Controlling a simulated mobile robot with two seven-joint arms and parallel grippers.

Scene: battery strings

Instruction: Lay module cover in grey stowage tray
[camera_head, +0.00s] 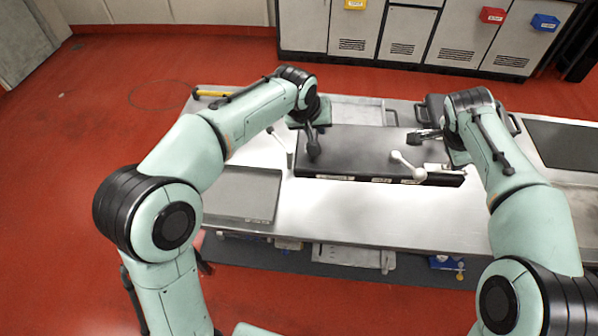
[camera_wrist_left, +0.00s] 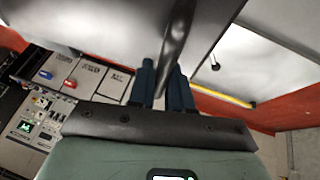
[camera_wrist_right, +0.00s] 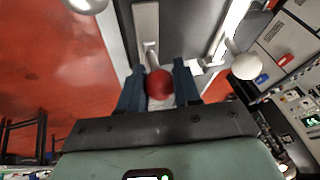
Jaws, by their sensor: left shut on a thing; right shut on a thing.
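A long dark slab (camera_head: 350,150), which looks like the module cover, lies across the middle of the steel bench. My left gripper (camera_head: 311,138) is over its left end. In the left wrist view its fingers (camera_wrist_left: 168,90) are shut on a dark grey bar-like grip (camera_wrist_left: 178,45). My right gripper (camera_head: 428,137) is at the slab's right part. In the right wrist view its fingers (camera_wrist_right: 159,90) are shut on a red ball knob (camera_wrist_right: 159,83). A flat grey tray (camera_head: 240,195) with a low rim, likely the stowage tray, lies empty at the bench's left.
White-knobbed levers (camera_head: 408,165) stand at the slab's front right and left end. A dark panel (camera_head: 565,145) lies at the bench's right end. A yellow-handled tool (camera_head: 212,93) is at the far left corner. Bench front (camera_head: 380,220) is clear.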

